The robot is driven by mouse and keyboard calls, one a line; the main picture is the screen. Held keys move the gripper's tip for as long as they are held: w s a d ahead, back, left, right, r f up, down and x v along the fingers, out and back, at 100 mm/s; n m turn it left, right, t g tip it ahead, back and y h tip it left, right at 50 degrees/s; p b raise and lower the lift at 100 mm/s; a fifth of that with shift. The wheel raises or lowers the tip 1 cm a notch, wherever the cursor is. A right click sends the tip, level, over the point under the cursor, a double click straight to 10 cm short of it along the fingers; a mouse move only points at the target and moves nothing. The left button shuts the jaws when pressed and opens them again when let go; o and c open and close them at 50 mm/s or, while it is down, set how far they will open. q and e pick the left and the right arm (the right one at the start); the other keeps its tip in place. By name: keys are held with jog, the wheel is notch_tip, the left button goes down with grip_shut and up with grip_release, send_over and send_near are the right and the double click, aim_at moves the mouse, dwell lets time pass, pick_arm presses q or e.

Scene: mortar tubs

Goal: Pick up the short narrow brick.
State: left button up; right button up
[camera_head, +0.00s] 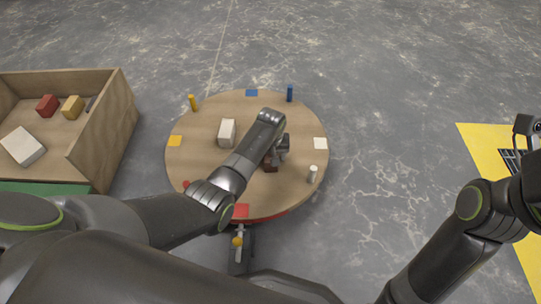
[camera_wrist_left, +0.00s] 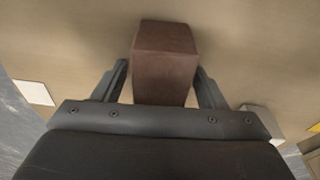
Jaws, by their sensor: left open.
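A dark red-brown brick (camera_head: 270,164) lies on the round wooden table, partly hidden by my left arm in the head view. In the left wrist view the brick (camera_wrist_left: 165,60) shows its end face and top between the two fingers. My left gripper (camera_wrist_left: 164,85) is open, with a finger on either side of the brick's near end; I cannot tell whether they touch it. In the head view my left gripper (camera_head: 282,150) is over the table, right beside the brick. My right gripper (camera_head: 522,150) is at the right edge, partly cut off, its jaws unclear.
A cream block (camera_head: 227,132) stands on the round table (camera_head: 205,168). Small coloured pegs and squares line its rim, including a blue peg (camera_head: 290,93) and a white peg (camera_head: 313,174). A wooden crate (camera_head: 112,130) with several blocks is at left. A yellow mat (camera_head: 481,143) lies at right.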

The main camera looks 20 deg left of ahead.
pick_arm(q)
jog(key=shift+c, duration=0.3)
jog(key=c, duration=1.2)
jog(key=shift+c, duration=0.5)
jog(key=shift+r, duration=0.1)
